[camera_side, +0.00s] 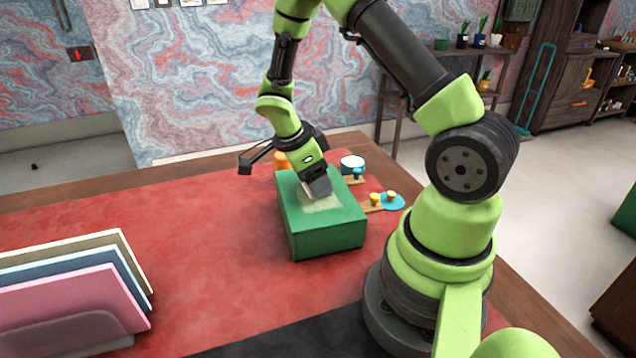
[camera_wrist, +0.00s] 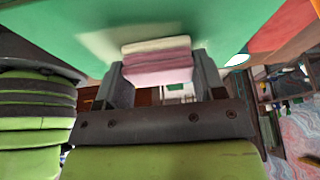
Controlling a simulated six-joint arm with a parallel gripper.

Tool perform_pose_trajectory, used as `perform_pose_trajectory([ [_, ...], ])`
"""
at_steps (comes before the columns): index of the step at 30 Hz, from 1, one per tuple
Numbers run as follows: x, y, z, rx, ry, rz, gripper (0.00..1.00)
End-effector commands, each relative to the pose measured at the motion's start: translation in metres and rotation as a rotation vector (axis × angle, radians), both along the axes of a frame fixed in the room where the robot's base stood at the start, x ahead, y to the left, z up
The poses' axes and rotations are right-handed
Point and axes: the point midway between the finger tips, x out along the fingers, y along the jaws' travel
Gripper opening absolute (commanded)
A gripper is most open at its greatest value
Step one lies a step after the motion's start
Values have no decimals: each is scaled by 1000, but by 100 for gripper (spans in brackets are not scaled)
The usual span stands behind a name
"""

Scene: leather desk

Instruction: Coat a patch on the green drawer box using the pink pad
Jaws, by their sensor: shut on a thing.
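The green drawer box (camera_side: 325,236) stands on the red desk top, below my gripper (camera_side: 318,190). A pale cream patch (camera_side: 322,204) shows on its top face, right by the fingertips. In the wrist view the box's green surface (camera_wrist: 60,40) fills the upper part of the picture. The pink pad (camera_wrist: 158,68) is clamped between my two fingers, with a cream-coloured layer on its side toward the box. The pad appears to be against the box top; exact contact is hard to see. In the side view my gripper mostly hides the pad.
Behind the box are a round white-topped container (camera_side: 352,162) and an orange object (camera_side: 281,160). A blue disc (camera_side: 393,201) and small yellow-knobbed items lie to its right. A file rack (camera_side: 70,300) stands at the front left. The red desk (camera_side: 190,240) between is clear.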

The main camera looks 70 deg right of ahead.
Motion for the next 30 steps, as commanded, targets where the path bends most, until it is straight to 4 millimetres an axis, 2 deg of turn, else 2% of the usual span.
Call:
perform_pose_trajectory([
  [17,33,-41,-1,1,0,-3,41],
  [30,6,-7,0,1,2,3,41],
])
